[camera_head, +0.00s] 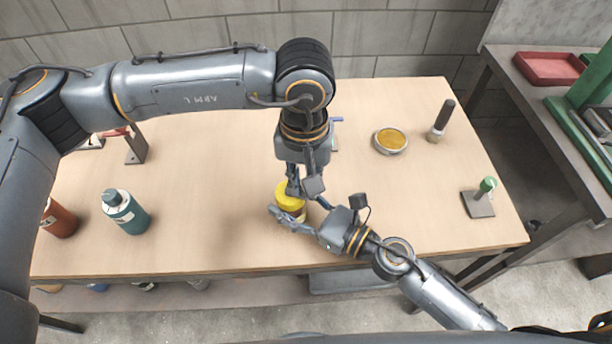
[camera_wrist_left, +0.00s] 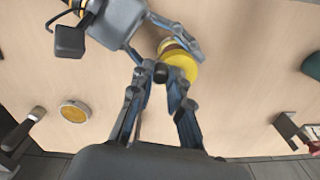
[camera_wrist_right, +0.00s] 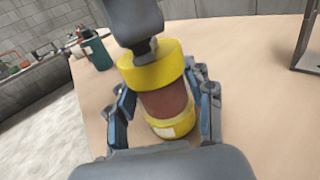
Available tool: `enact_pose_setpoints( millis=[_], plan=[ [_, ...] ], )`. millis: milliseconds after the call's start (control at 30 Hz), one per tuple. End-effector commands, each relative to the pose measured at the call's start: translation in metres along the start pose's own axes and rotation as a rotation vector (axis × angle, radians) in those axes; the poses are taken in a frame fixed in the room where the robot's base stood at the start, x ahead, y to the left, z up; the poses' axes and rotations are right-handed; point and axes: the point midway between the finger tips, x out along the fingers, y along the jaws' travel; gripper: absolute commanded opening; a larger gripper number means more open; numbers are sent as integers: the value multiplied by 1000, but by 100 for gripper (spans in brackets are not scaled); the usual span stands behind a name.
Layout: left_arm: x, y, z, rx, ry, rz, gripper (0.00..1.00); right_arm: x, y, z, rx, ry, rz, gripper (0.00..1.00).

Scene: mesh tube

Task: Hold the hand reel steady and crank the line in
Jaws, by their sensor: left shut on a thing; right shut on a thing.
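The hand reel stands upright near the front middle of the table. It has a yellow top flange (camera_head: 286,197), a red-brown drum (camera_wrist_right: 168,103) and a yellow lower flange (camera_wrist_right: 172,124). My right gripper (camera_head: 289,216) is shut on the reel from the front right, with a finger on each side of it in the right wrist view. My left gripper (camera_head: 293,188) comes from above and is shut at the top of the reel, on what seems to be its crank knob. A dark round part shows between its fingertips in the left wrist view (camera_wrist_left: 160,72). The crank arm and line are largely hidden.
A teal bottle (camera_head: 125,212) and a rust bottle (camera_head: 60,220) stand at the left. A yellow-topped round dish (camera_head: 390,140), a dark-handled tool (camera_head: 441,120) and a green-knobbed stand (camera_head: 481,198) are at the right. The table between them is mostly clear.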

Motion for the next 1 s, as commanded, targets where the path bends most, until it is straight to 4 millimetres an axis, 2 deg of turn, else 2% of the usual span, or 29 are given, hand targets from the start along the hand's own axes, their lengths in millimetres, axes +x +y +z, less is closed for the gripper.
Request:
enact_pose_setpoints(
  millis=[400,967,1000],
  plan=[
    [0,-4,6,200,-1,-3,0,0,0,0,0,0,-1,16],
    [0,-4,6,231,-1,-3,0,0,-1,0,0,0,-1,16],
    [0,-4,6,231,-1,-3,19,0,-1,0,0,0,-2,16]
  ],
)
